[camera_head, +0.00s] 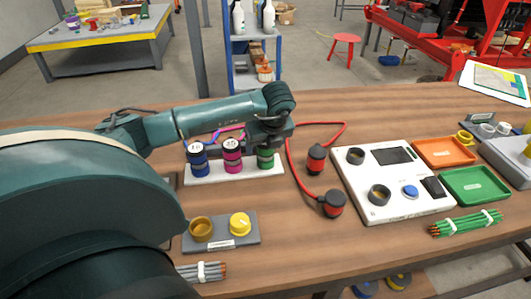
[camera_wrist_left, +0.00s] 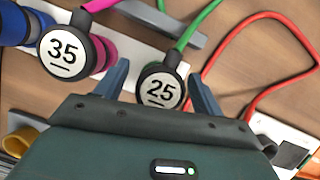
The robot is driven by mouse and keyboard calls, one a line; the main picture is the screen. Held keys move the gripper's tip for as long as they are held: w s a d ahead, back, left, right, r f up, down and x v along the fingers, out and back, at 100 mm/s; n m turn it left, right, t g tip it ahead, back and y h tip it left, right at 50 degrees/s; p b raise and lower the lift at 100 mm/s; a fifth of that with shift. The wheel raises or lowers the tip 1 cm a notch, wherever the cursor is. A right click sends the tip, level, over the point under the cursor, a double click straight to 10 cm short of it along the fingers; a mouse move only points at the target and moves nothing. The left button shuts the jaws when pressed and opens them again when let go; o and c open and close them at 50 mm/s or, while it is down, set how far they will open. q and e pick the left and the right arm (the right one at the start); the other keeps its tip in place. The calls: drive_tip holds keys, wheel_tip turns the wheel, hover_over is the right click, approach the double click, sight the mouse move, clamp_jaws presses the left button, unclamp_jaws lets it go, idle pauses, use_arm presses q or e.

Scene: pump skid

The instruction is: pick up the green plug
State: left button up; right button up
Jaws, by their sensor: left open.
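The green plug (camera_head: 265,159) stands at the right end of a white rack (camera_head: 205,174), partly hidden by my left gripper (camera_head: 268,138). In the left wrist view the green plug (camera_wrist_left: 161,91) shows its round black cap marked 25, with a green cable behind it. My left gripper (camera_wrist_left: 157,78) is open, with one finger on each side of this plug. I cannot tell whether the fingers touch it. A magenta plug (camera_head: 232,153), marked 35 in the wrist view, and a blue plug (camera_head: 197,158) stand to the left in the same rack. My right gripper is not in view.
Two red-and-black connectors (camera_head: 317,158) on a red cable lie right of the rack. A white panel (camera_head: 398,200) with sockets stands beyond them, beside orange (camera_head: 443,151) and green (camera_head: 474,185) trays.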

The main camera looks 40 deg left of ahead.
use_arm(q)
drive_tip(key=shift+w+a+f, duration=0.1)
drive_tip(key=shift+a+f, duration=0.05)
drive_tip(key=shift+f, duration=0.25)
drive_tip(key=c, duration=1.2)
wheel_tip(320, 180, up, 10)
drive_tip(key=shift+r, duration=0.1)
